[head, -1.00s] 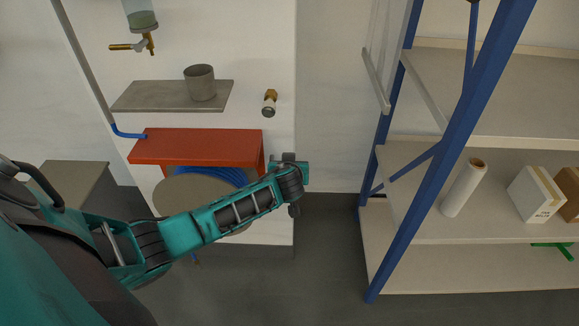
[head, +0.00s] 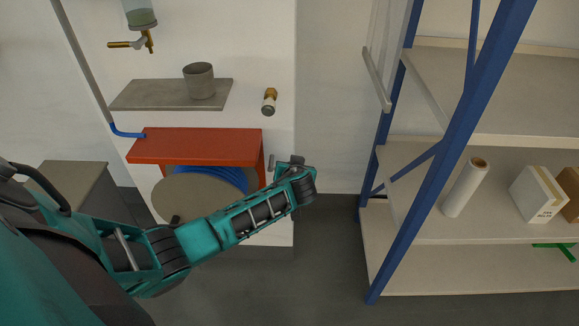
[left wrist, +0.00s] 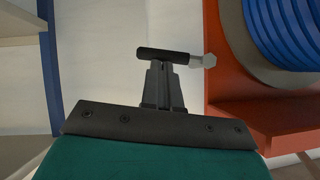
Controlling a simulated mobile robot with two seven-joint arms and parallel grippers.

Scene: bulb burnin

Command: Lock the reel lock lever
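The reel lock lever (left wrist: 165,54) shows in the left wrist view as a black handle lying sideways, with a metal end (left wrist: 208,60) toward the red bracket. In the head view its grey metal end (head: 271,162) shows just right of the bracket; the handle is hidden behind my arm. My left gripper (left wrist: 163,68) has its fingers close together, shut, with the handle across the view at their tips. I cannot tell whether they touch it. In the head view my left gripper (head: 290,160) is right of the reel (head: 195,196). My right gripper is not in view.
A red bracket (head: 197,143) stands over the reel with blue hose (head: 222,176). Above are a grey shelf (head: 135,97) with a cup (head: 199,82) and a brass fitting (head: 270,100). A blue-framed rack (head: 435,165) stands at right. The floor between is clear.

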